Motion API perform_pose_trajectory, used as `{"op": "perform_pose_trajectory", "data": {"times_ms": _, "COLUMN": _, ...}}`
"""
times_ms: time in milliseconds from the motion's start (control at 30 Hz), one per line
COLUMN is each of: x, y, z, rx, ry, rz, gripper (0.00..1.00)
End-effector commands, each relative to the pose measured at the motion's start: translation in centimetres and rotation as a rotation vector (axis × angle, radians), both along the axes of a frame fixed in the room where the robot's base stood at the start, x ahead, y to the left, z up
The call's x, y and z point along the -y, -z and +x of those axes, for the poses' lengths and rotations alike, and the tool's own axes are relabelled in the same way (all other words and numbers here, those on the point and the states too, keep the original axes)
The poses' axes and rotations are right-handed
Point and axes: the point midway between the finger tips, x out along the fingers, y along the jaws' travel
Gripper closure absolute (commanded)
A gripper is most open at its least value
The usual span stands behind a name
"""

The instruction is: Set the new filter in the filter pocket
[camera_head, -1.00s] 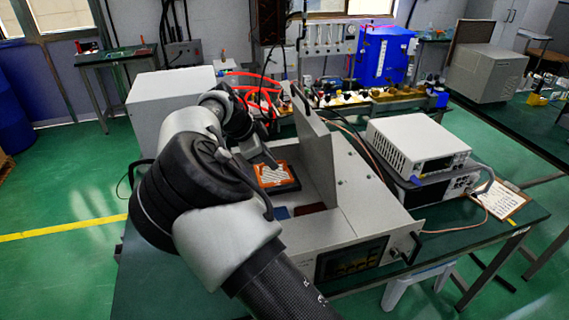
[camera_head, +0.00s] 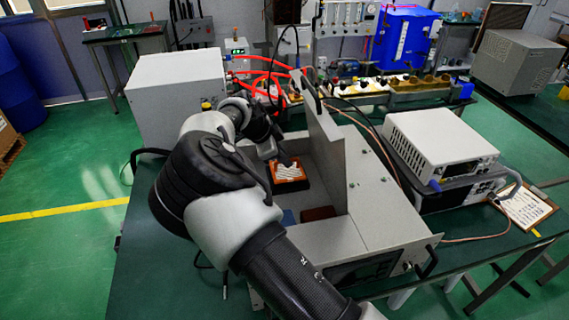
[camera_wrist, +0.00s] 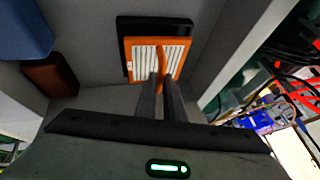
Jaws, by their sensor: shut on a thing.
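The filter (camera_wrist: 144,62) has an orange frame, white pleats and an orange tab. My gripper (camera_wrist: 160,80) is shut on the tab in the wrist view. The black filter pocket (camera_wrist: 124,30) shows behind the filter along its top and left edges, so the filter looks offset toward the lower right. I cannot tell whether it is seated or just in front. In the head view, the filter (camera_head: 287,173) lies over the dark pocket inside the open grey cabinet (camera_head: 385,215), and my gripper (camera_head: 285,155) reaches it from above.
An upright grey panel (camera_head: 327,155) stands close to the right of the filter. A blue block (camera_wrist: 22,30) and a brown block (camera_wrist: 50,75) sit in the cabinet. A white instrument (camera_head: 440,140) stands right; red hoses (camera_head: 262,82) run behind.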

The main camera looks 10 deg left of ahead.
Motion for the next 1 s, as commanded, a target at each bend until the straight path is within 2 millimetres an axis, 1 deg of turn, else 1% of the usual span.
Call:
{"op": "perform_pose_trajectory", "data": {"times_ms": 33, "x": 0.1, "y": 0.9, "z": 0.0, "rx": -0.002, "ry": 0.0, "rz": -0.003, "gripper": 1.0}}
{"op": "perform_pose_trajectory", "data": {"times_ms": 133, "x": 0.0, "y": 2.1, "z": 0.0, "rx": -0.001, "ry": 0.0, "rz": -0.002, "gripper": 1.0}}
{"op": "perform_pose_trajectory", "data": {"times_ms": 433, "x": 0.0, "y": 2.5, "z": 0.0, "rx": -0.001, "ry": 0.0, "rz": 0.0, "gripper": 1.0}}
{"op": "perform_pose_trajectory", "data": {"times_ms": 467, "x": 0.0, "y": 2.5, "z": 0.0, "rx": -0.001, "ry": 0.0, "rz": 0.0, "gripper": 0.88}}
{"op": "perform_pose_trajectory", "data": {"times_ms": 500, "x": 0.0, "y": 2.4, "z": 0.0, "rx": -0.001, "ry": 0.0, "rz": 0.0, "gripper": 0.81}}
{"op": "perform_pose_trajectory", "data": {"times_ms": 567, "x": 0.0, "y": 2.4, "z": 0.0, "rx": -0.001, "ry": 0.0, "rz": 0.0, "gripper": 0.73}}
{"op": "perform_pose_trajectory", "data": {"times_ms": 833, "x": 0.0, "y": 2.4, "z": 0.0, "rx": -0.001, "ry": 0.0, "rz": 0.0, "gripper": 0.73}}
{"op": "perform_pose_trajectory", "data": {"times_ms": 933, "x": -0.2, "y": 2.0, "z": -0.2, "rx": 0.0, "ry": -0.002, "rz": 0.001, "gripper": 0.73}}
{"op": "perform_pose_trajectory", "data": {"times_ms": 1000, "x": -0.5, "y": 1.3, "z": -0.5, "rx": 0.0, "ry": -0.002, "rz": 0.001, "gripper": 0.73}}
